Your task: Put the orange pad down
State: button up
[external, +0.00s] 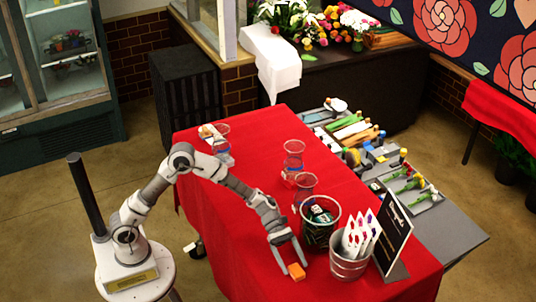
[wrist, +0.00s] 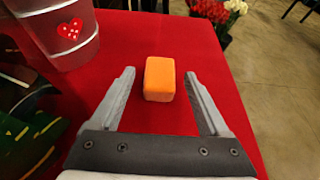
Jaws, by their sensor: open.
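The orange pad (external: 296,272) is a small block resting on the red tablecloth near the table's front edge. In the wrist view the orange pad (wrist: 159,79) lies between and slightly beyond the fingertips, with a gap on each side. My gripper (external: 289,257) is open, its fingers reaching down around or just beside the pad. In the wrist view my gripper (wrist: 160,76) shows both fingers spread and holding nothing.
A black sign (external: 393,232) is further right. Clear glass vases (external: 293,160) stand farther back. The red tablecloth (external: 235,237) is clear to the left.

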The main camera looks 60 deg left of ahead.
jog(key=p+v, duration=0.1)
jog(key=v, duration=0.8)
jog(key=shift+a, duration=0.1)
jog(key=shift+s+a+r, duration=0.1)
jog(key=shift+a+r, duration=0.05)
jog(key=shift+a, duration=0.1)
jog(key=s+a+r+m+t+y, duration=0.2)
jog(key=s+a+m+y, duration=0.4)
jog(key=s+a+m, duration=0.3)
jog(key=s+a+r+m+t+y, duration=0.3)
jog(key=s+a+r+m+y, duration=0.2)
jog(key=s+a, duration=1.2)
jog(key=a+m+y, duration=0.2)
jog(key=m, duration=0.2)
jog(key=shift+a+t, duration=0.3)
jog(key=shift+a, duration=0.1)
jog(key=shift+s+r, duration=0.1)
jog(key=shift+r, duration=0.15)
notch_tip(320, 180, up, 9)
jog(key=p, duration=0.9)
